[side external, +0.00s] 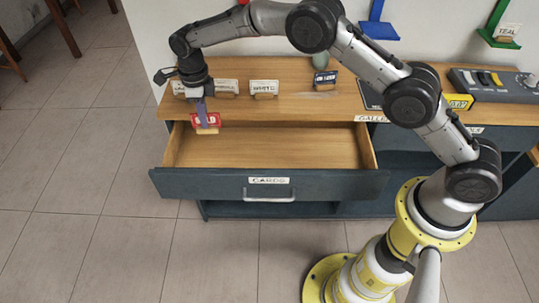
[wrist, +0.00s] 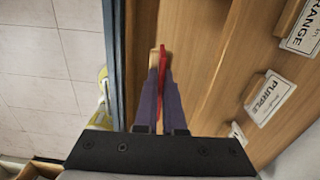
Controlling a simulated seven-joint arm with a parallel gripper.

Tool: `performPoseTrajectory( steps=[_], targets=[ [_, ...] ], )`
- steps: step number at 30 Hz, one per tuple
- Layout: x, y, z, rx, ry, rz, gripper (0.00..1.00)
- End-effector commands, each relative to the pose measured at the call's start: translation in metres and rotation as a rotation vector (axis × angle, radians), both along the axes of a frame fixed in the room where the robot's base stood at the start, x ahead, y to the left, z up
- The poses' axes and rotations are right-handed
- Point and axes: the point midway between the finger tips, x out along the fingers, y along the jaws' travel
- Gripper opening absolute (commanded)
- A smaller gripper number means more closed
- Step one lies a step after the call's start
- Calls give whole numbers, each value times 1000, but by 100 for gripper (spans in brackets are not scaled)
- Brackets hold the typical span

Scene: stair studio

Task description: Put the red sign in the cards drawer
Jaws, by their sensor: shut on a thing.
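The red sign (side external: 206,121) has a wooden base and hangs upright in my gripper (side external: 203,108). My gripper is shut on it. In the wrist view the red sign (wrist: 162,66) shows edge-on between the two fingers (wrist: 160,85). The cards drawer (side external: 269,183) is pulled open, with a "CARDS" label and a handle on its front. The sign is over the back left part of the drawer, close to the cabinet's front edge. I cannot tell whether its base touches the drawer floor. The visible drawer floor (side external: 275,150) is bare.
Several white signs, one reading WHITE (side external: 264,88), stand on the wooden top behind the drawer. The wrist view shows the ORANGE (wrist: 304,25) and PURPLE (wrist: 270,98) signs.

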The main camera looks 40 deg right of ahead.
Motion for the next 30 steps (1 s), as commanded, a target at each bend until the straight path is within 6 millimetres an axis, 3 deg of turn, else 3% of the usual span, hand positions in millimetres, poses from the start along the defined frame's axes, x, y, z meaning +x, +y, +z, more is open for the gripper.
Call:
performPoseTrajectory(
  steps=[1, 3, 6, 18, 30],
  targets=[
    [-1, -1, -22, -2, 6, 0, 0],
    [-1, 0, -43, -2, 4, 0, 0],
    [0, 0, -64, 0, 1, 0, 0],
    [0, 0, -128, 0, 0, 0, 0],
    [0, 0, -167, -1, 1, 0, 0]
  ],
)
